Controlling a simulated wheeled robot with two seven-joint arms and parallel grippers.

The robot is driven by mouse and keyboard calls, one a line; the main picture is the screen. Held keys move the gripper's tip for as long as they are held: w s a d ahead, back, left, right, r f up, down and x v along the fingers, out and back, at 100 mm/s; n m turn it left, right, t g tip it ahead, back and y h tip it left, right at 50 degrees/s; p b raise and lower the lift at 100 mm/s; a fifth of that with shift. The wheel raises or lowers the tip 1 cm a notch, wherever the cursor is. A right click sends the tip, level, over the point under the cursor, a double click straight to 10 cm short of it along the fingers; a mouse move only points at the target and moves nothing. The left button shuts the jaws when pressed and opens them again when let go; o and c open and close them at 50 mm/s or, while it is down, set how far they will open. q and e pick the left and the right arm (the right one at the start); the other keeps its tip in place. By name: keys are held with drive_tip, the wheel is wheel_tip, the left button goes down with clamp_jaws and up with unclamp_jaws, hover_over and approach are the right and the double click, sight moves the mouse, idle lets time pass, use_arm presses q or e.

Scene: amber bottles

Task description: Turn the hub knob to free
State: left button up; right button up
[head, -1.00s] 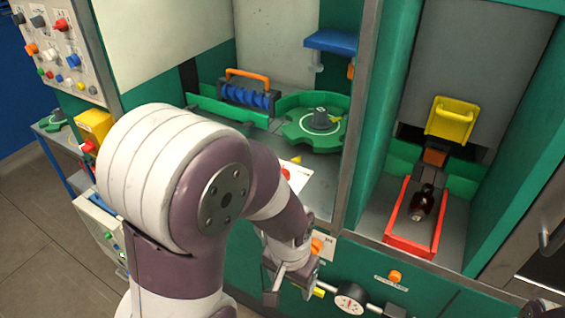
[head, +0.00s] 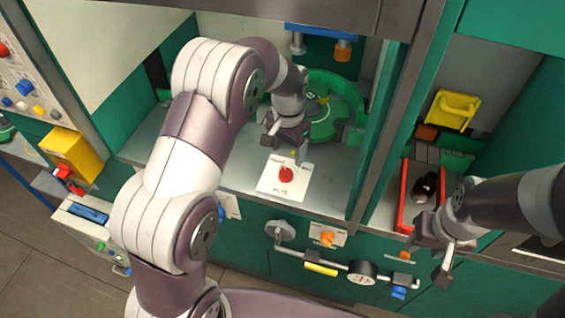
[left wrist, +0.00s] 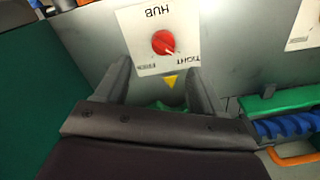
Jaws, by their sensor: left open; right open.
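The hub knob (head: 286,174) is a red dial on a white plate (head: 283,190) on the grey bench top. In the left wrist view the knob (left wrist: 163,42) shows beyond my fingers, with HUB, TIGHT and another word upside down on its plate; its pale pointer mark is on the side towards TIGHT. My left gripper (head: 284,146) is open and empty, above and just behind the plate, apart from the knob. Its two fingers (left wrist: 158,68) also show in the left wrist view. My right gripper (head: 427,264) is open and empty in front of the red tray.
A green star-shaped wheel (head: 323,128) stands behind my left gripper. A red tray (head: 404,196) with a dark bottle (head: 426,187) lies in the right bay, past a post. A blue shelf (head: 322,31) hangs at the back. A gauge (head: 362,272) and bar run along the front.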

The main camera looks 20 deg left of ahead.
sight(286, 170)
use_arm(q)
wheel_tip(286, 170, down, 2)
drive_tip(key=shift+s+d+f+p, duration=0.1)
drive_tip(key=shift+s+d+p, duration=0.05)
drive_tip(key=shift+p, duration=0.2)
drive_tip(key=f, duration=0.2)
drive_tip(key=a+f+p, duration=0.1)
drive_tip(key=f, duration=0.1)
drive_tip(key=w+f, duration=0.1)
drive_tip(key=f, duration=0.1)
drive_tip(key=shift+a+f+p, duration=0.2)
drive_tip(key=shift+f+p, duration=0.15)
drive_tip(key=shift+f, duration=0.05)
drive_tip(key=shift+s+d+f, duration=0.1)
drive_tip(key=shift+d+f, duration=0.05)
drive_tip(key=shift+f, duration=0.05)
drive_tip(key=shift+s+d, duration=0.15)
drive_tip(key=shift+d, duration=0.15)
drive_tip(key=shift+a, duration=0.2)
drive_tip(key=c, duration=1)
drive_tip(key=shift+c, duration=0.2)
use_arm(e)
drive_tip(key=r, duration=0.3)
drive_tip(key=shift+w+a, duration=0.25)
